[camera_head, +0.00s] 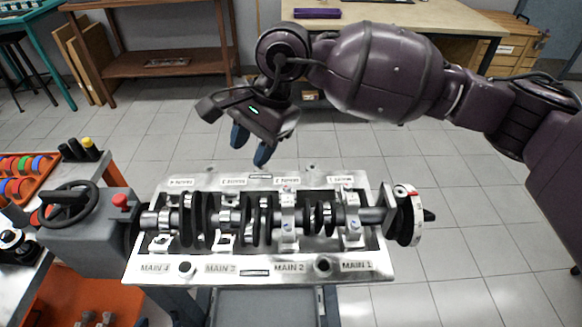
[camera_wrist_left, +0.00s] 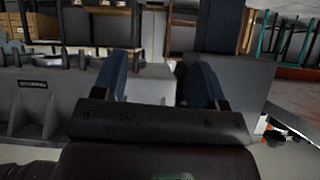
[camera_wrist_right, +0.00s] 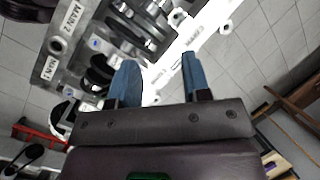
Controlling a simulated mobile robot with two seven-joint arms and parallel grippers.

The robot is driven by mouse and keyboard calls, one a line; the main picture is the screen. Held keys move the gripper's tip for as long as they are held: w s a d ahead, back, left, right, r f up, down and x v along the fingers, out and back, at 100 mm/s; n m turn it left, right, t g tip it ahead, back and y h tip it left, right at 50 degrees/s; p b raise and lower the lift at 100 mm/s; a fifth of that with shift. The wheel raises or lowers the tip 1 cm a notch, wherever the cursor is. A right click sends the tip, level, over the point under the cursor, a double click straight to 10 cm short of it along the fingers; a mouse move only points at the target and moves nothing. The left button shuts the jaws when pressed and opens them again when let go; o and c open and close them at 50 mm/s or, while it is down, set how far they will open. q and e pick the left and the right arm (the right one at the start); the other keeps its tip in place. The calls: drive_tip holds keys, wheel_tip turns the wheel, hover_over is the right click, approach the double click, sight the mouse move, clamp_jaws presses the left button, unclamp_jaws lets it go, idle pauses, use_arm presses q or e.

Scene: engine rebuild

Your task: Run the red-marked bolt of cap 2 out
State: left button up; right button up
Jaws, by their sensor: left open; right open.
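Cap 2 (camera_head: 288,212) is a silver bearing cap over the crankshaft (camera_head: 245,217), in line with the MAIN 2 label (camera_head: 289,267). A small red mark (camera_head: 286,187) shows at its far end and a blue one at its near end. The bolt's height is too small to tell. My right gripper (camera_head: 250,146) is open and empty, above and behind the block's far edge, left of cap 2. In the right wrist view its two blue fingers (camera_wrist_right: 160,75) are apart with the block beyond them. My left gripper (camera_wrist_left: 153,78) is open and empty, seen only in its wrist view.
Cap 1 (camera_head: 352,219) sits right of cap 2. An orange tray (camera_head: 22,178) with colored rings is far left.

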sight(287, 186)
drive_tip(key=w+d+f+n+t+h, duration=0.1)
drive_tip(key=w+d+n+h, duration=0.25)
drive_tip(key=d, duration=0.25)
drive_tip(key=shift+n+h, duration=0.25)
drive_tip(key=f, duration=0.7)
drive_tip(key=s+f+b, duration=0.1)
drive_tip(key=f, duration=0.3)
drive_tip(key=shift+a, duration=0.15)
clamp_jaws()
